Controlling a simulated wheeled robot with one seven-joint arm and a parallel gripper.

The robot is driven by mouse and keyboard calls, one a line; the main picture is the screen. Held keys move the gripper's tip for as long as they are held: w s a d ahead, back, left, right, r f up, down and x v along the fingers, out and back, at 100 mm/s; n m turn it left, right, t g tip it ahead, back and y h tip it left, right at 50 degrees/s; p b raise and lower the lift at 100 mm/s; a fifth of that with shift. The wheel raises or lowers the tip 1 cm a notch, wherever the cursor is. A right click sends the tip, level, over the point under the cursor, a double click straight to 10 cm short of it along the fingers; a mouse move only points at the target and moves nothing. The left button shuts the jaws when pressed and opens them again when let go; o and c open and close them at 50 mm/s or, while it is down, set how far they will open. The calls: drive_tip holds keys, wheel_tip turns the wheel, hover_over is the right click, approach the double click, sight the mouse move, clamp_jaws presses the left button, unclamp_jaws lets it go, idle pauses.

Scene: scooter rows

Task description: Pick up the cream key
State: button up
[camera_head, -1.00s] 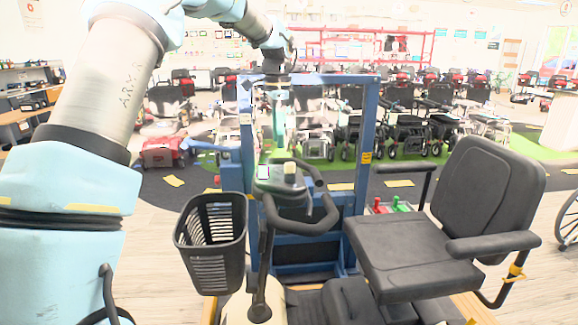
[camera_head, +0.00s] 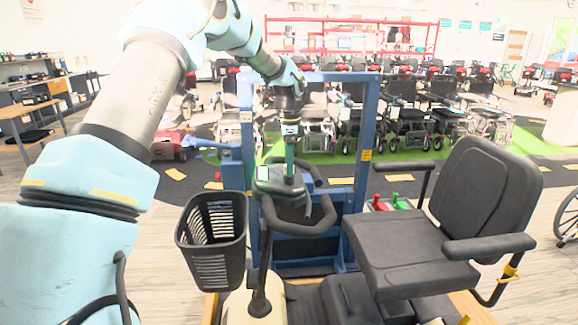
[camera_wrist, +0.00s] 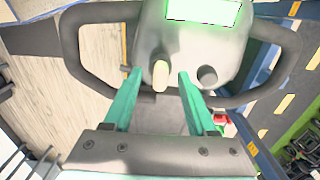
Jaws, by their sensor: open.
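The cream key (camera_wrist: 160,76) stands up from the grey scooter console (camera_wrist: 215,50) in the wrist view. My gripper (camera_wrist: 159,74) is open, with its green fingers to the left and right of the key and a gap showing on each side. In the head view my gripper (camera_head: 289,172) points down over the console (camera_head: 268,184) and hides the key there.
A dark round knob (camera_wrist: 207,75) sits just right of the right finger. Looped handlebars (camera_head: 326,212) surround the console. A black basket (camera_head: 212,240), a blue frame (camera_head: 364,150) and a black seat (camera_head: 400,250) stand close by.

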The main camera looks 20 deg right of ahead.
drive_tip(key=shift+f, duration=0.5)
clamp_jaws()
